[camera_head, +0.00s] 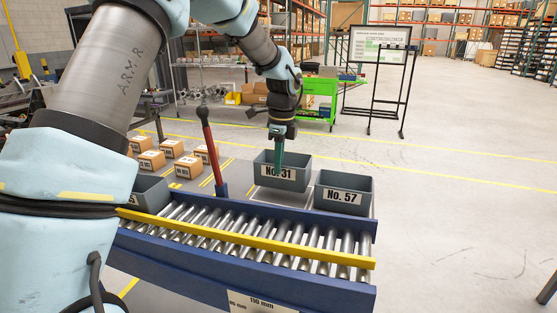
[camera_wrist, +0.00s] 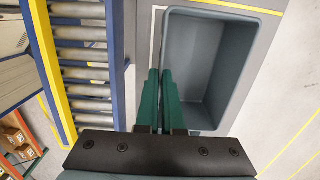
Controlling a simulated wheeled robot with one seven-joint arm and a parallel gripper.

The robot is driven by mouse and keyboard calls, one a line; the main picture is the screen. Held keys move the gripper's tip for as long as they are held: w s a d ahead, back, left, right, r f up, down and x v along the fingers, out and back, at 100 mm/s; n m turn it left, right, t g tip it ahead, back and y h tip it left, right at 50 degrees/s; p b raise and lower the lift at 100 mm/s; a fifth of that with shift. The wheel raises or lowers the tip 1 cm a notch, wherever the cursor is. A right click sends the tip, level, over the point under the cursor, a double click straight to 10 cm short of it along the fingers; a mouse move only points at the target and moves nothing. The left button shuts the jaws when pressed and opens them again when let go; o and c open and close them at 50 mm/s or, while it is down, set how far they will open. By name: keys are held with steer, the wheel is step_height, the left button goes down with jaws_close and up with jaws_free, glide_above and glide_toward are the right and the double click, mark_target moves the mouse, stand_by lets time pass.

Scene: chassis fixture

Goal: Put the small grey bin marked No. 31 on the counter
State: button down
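The grey bin marked No. 31 (camera_head: 296,178) is behind the roller conveyor, left of the bin marked No. 57 (camera_head: 343,194). My gripper (camera_head: 279,172) points down at the near wall of No. 31, its green finger crossing the label. In the wrist view the fingers (camera_wrist: 158,75) are close together at the left rim of the open bin (camera_wrist: 210,55) and appear shut on its wall. The bin looks empty. It appears slightly above the grey surface, though its underside is hidden. I cannot surely identify the counter.
The roller conveyor (camera_head: 250,248), with blue sides and a yellow rail, runs across the front. A red post (camera_head: 209,150) stands at its far side. Another grey bin (camera_head: 150,192) is partly hidden at left. Cardboard boxes (camera_head: 188,167) lie behind. Open floor is at right.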

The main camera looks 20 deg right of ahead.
mark_target(278, 188)
steer(key=shift+f, duration=0.6)
steer(key=shift+p, duration=0.7)
stand_by(0.5)
steer(key=shift+f, duration=0.2)
steer(key=shift+f+b, duration=0.7)
steer(key=shift+f, duration=0.5)
steer(key=c, duration=1)
jaws_free()
step_height(278, 188, up, 8)
steer(key=p, duration=0.6)
